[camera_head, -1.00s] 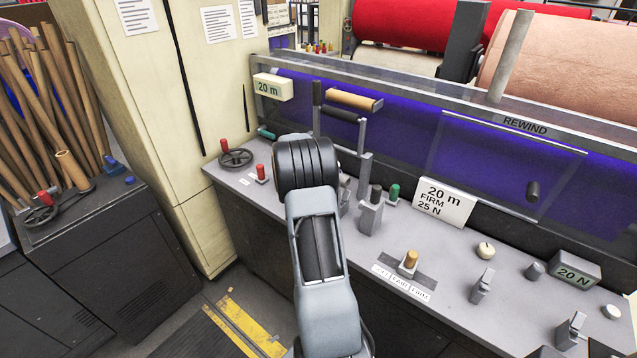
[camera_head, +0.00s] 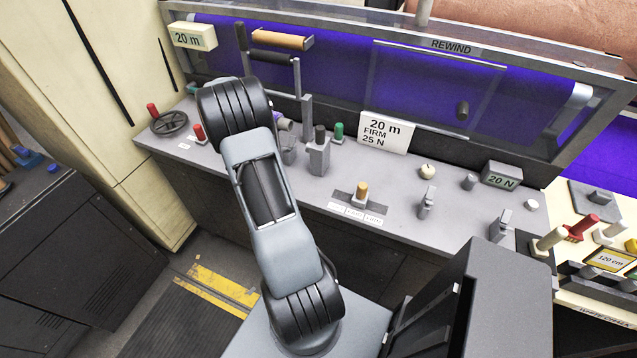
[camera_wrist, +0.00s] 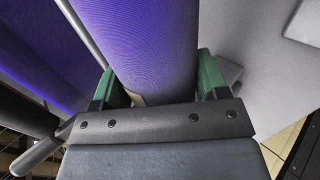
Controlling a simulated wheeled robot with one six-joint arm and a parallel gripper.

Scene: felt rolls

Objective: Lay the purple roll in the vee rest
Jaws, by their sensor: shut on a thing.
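My gripper (camera_wrist: 160,80) shows in the wrist view with green fingers on both sides of the purple roll (camera_wrist: 146,35). It is shut on the roll, which extends away from the jaws toward the top of the picture. In the head view my arm hides the gripper. A small pale purple end (camera_head: 284,123) shows just right of the arm, above the grey console; I cannot tell whether it is the same roll. I cannot make out the vee rest for sure in either view.
A clear guard with purple felt (camera_head: 350,75) stands behind. A cream cabinet (camera_head: 125,110) is at left, a ruler bench (camera_head: 590,270) at right.

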